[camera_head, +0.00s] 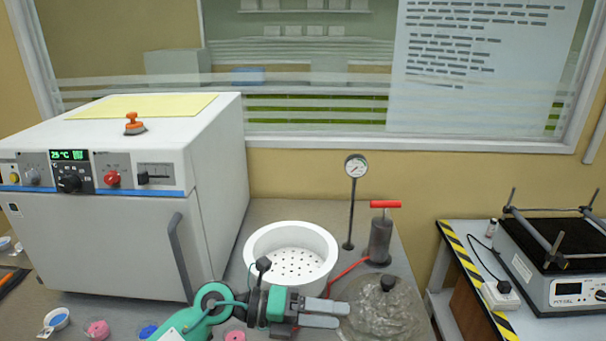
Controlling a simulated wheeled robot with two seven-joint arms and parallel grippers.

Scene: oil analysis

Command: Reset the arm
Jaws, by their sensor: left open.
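My left arm comes in from the bottom left, and its green and black gripper (335,314) points right. Its two grey fingers are apart with nothing seen between them. The gripper is in front of the white perforated bowl (327,246) and next to a clear lid (390,318) with a black knob. The fingertips overlap the lid's left side in the picture; I cannot tell whether they touch it. My right gripper is not in view.
A white oven (120,238) with a handle stands at the left. A gauge (356,166) on a post and a red-handled pump (381,238) stand behind the lid. Small dishes, one with blue contents (57,319), lie front left. A shaker (553,262) sits on the right table.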

